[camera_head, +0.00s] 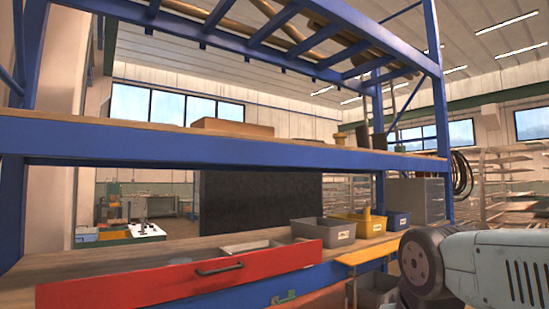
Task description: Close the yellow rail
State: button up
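A yellow-orange flat piece (368,252), which may be the yellow rail, shows at the front edge of the bench, right of the red drawer front. It appears to stick out from the blue frame; I cannot tell how far. My arm is at the lower right, close to its right end, and hides what lies behind it. My gripper is outside the view.
A wide red drawer front (150,283) with a dark handle (219,267) spans the lower left. A blue-framed shelf (230,147) crosses above, with a flat brown box (232,127).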

aim_at(353, 259)
jog(key=u, duration=0.1)
jog(key=i, duration=1)
jog(key=z, duration=0.1)
